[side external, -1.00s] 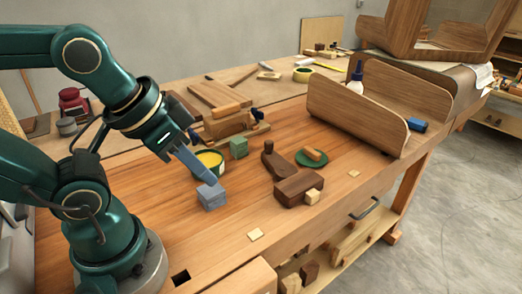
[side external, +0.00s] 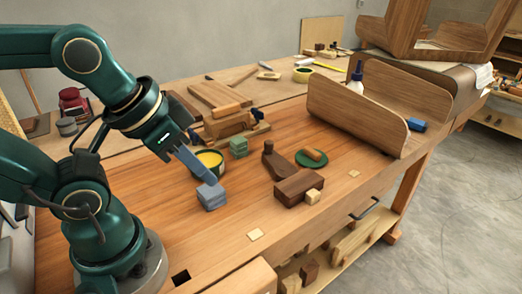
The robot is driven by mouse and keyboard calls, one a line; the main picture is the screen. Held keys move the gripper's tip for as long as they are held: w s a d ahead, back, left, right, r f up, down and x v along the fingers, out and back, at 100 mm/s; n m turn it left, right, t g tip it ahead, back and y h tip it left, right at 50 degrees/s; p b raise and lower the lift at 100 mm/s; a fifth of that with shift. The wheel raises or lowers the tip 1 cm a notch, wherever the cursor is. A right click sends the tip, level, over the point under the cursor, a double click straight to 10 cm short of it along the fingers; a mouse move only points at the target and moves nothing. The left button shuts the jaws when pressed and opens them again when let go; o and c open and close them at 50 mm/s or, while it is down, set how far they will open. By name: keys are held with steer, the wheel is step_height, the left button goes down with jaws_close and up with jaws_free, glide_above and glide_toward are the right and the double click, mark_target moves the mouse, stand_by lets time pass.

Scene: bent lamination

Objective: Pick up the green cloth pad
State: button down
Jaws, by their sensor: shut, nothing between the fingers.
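The green cloth pad (side external: 239,147) looks like a small folded green stack. It lies on the wooden bench, just right of and behind a yellow-topped round tin. My gripper (side external: 213,182) points down and to the right, its blue-grey fingers shut with nothing between them. The fingertips are at the top of a blue-grey folded block (side external: 212,197), in front of and left of the green pad. I cannot tell whether they touch that block. The gripper is apart from the green pad.
The yellow-topped tin (side external: 208,162) stands beside the fingers. Dark wooden blocks (side external: 298,187) and a green disc (side external: 308,162) lie to the right. A wooden clamp-like fixture (side external: 225,124) stands behind the pad. A bent wood form (side external: 357,112) is farther right. The bench front is mostly clear.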

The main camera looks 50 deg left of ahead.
stand_by(0.4)
steer(key=shift+c, duration=0.8)
jaws_free()
